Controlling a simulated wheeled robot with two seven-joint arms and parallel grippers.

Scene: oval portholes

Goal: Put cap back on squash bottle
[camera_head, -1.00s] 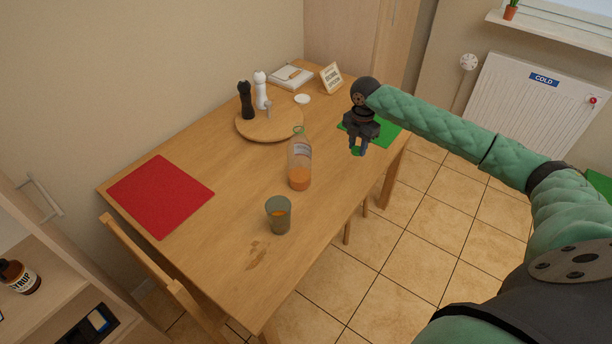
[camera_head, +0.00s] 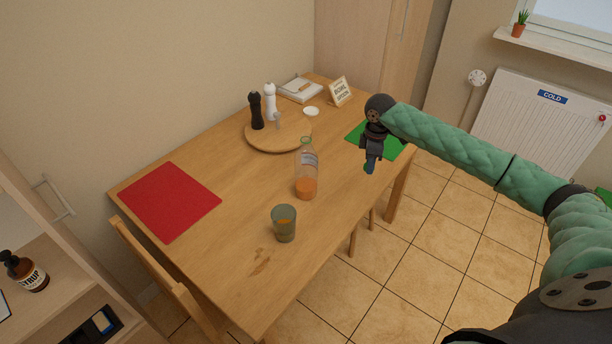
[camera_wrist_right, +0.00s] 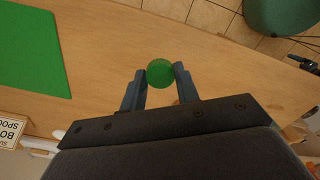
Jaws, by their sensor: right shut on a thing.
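The squash bottle (camera_head: 306,176), clear with orange liquid in its lower part, stands upright and uncapped on the table (camera_head: 225,250). My right gripper (camera_head: 370,166) is above the table's right side, to the right of the bottle and apart from it. In the wrist view, the right gripper's two fingers are shut on a round green cap (camera_wrist_right: 160,73). In the head view the cap is small and mostly hidden by the fingers. My left gripper is not in view.
A red mat (camera_head: 169,200) lies left, a green mat (camera_head: 394,148) right. The table between bottle and gripper is clear.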

